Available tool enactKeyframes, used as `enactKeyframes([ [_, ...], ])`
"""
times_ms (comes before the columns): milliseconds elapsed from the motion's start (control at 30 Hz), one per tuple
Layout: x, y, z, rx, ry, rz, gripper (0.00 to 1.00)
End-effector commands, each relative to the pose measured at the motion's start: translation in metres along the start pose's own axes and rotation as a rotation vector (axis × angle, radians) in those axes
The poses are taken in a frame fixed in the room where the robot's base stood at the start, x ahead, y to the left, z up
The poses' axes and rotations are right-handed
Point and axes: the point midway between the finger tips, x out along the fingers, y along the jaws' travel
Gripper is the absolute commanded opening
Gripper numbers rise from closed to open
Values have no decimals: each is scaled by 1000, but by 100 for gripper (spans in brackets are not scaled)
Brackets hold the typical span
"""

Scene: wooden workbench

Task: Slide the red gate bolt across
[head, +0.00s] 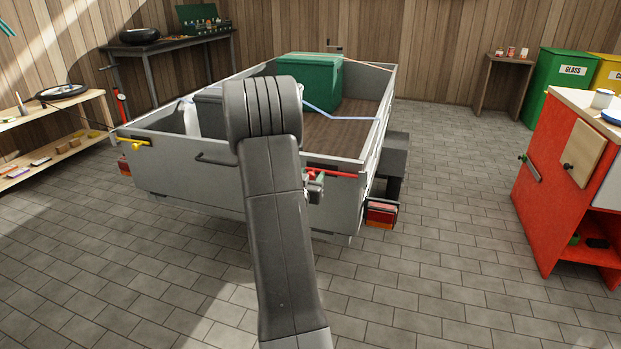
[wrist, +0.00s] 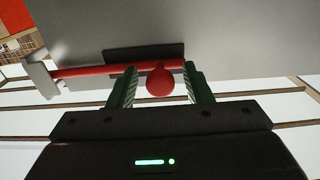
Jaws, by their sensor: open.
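The red gate bolt (head: 335,173) lies level along the top right of the grey trailer's tailgate (head: 190,178). In the wrist view the red bolt (wrist: 90,71) runs across the picture, with its round red knob (wrist: 160,83) at the right. My gripper (wrist: 160,72) is open, with one green finger on each side of the knob. A gap shows between the knob and each finger, and the knob is not gripped. In the head view my gripper (head: 315,187) shows just below the bolt, partly hidden behind my arm.
A grey bracket (wrist: 40,80) stands at the bolt's left end in the wrist view. A yellow bolt (head: 133,142) is on the tailgate's left side. A green box (head: 312,80) sits in the trailer. A red cabinet (head: 560,190) stands right; paved floor between is clear.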

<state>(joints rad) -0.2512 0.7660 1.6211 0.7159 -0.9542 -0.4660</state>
Motion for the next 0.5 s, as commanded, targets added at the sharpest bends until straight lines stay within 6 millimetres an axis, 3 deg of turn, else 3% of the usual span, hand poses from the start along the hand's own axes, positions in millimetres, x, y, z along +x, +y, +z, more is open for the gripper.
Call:
enactKeyframes([
  [100,0,0,0,0,0,0,43],
  [333,0,0,0,0,0,0,0],
  [500,0,-2,0,0,0,-1,0],
])
